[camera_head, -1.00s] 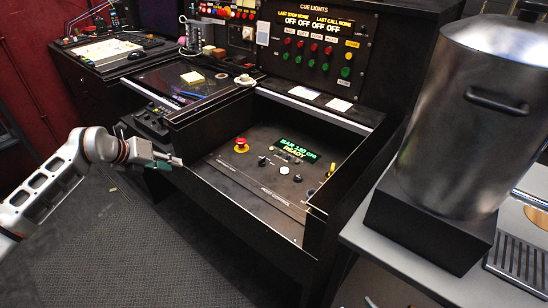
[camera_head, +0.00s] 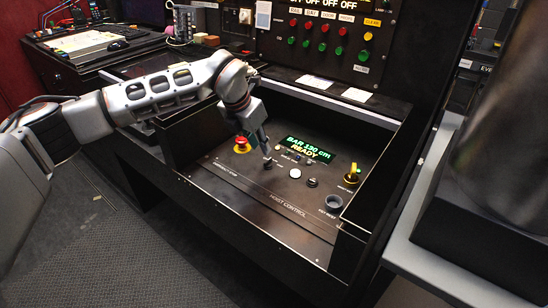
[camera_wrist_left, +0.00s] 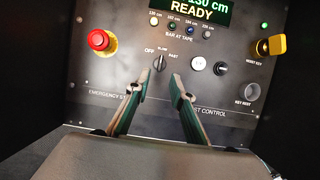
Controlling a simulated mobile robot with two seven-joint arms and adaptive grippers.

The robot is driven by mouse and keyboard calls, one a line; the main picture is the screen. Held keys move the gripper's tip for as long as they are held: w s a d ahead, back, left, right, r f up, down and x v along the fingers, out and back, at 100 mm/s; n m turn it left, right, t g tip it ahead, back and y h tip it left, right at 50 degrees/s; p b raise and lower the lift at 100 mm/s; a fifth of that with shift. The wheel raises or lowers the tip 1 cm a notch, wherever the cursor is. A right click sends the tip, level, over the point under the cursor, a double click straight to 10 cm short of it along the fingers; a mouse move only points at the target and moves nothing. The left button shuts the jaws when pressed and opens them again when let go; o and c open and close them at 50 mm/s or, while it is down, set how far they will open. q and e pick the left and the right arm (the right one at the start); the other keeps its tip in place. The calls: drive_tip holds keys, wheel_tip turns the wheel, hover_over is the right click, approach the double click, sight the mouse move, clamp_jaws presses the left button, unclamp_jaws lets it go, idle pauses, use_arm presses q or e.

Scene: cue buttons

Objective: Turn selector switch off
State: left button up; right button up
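The selector switch is a small black knob (camera_wrist_left: 159,62) on the hoist control panel, with OFF, SLOW and FAST printed around it in the left wrist view. Its pointer looks roughly upright, near SLOW; the exact setting is hard to tell. In the head view the switch (camera_head: 268,164) sits just below my left fingertips. My left gripper (camera_wrist_left: 160,80) is open, its two fingers apart on either side of the knob's line, pointing at the panel. In the head view my left gripper (camera_head: 266,148) reaches down over the panel. I cannot tell whether it touches the knob. My right gripper is not in view.
A red emergency stop (camera_wrist_left: 101,41) is left of the switch. A white button (camera_wrist_left: 196,64), a black knob (camera_wrist_left: 220,68), a yellow key switch (camera_wrist_left: 272,45) and a key socket (camera_wrist_left: 249,92) lie right. A green display (camera_head: 308,147) reads BAR 130 cm READY. Raised walls border the panel.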

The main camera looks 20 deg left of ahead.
sight(267, 161)
use_arm(q)
drive_tip(key=b+x, duration=0.2)
drive_tip(key=x, duration=0.5)
drive_tip(key=shift+s+f, duration=0.1)
drive_tip(key=shift+s, duration=0.05)
drive_tip(key=shift+w+f, duration=0.25)
drive_tip(key=shift+r, duration=0.1)
clamp_jaws()
